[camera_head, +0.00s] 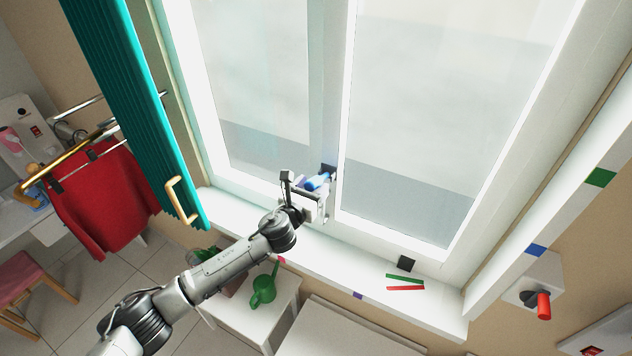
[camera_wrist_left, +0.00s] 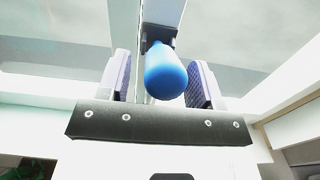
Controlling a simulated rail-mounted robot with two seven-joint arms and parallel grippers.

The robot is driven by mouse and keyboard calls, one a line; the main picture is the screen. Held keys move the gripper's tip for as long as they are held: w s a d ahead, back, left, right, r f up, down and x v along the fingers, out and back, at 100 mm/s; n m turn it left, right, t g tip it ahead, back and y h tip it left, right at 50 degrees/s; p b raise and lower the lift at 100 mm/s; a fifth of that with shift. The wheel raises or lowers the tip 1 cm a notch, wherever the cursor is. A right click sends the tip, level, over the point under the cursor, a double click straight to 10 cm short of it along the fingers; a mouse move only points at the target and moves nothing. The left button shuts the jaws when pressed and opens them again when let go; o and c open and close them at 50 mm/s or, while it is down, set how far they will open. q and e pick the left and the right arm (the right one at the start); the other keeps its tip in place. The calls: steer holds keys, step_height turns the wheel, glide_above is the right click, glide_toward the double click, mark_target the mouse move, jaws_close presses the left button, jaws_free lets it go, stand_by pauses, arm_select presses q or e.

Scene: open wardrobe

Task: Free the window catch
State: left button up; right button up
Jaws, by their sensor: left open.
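The window catch shows as a blue rounded handle (camera_head: 317,181) on a dark mount at the middle upright of the white-framed window. My left gripper (camera_head: 313,193) is at it, open. In the left wrist view the blue handle (camera_wrist_left: 165,74) lies between the two padded fingers, with a visible gap on each side. The handle's dark mount (camera_wrist_left: 154,36) shows behind it on the frame. The fingers partly hide the catch in the head view. My right gripper is not in view.
The white sill (camera_head: 350,255) carries a black block and red and green strips (camera_head: 405,282). A teal shutter (camera_head: 135,110) stands open at left, near a rail with red clothing (camera_head: 105,195). A green watering can (camera_head: 264,288) is below. A red-handled box (camera_head: 535,290) is at right.

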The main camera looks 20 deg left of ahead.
arm_select(q)
steer(key=s+a+p, duration=0.1)
steer(key=s+p, duration=0.3)
steer(key=s, duration=0.4)
stand_by(0.4)
stand_by(0.5)
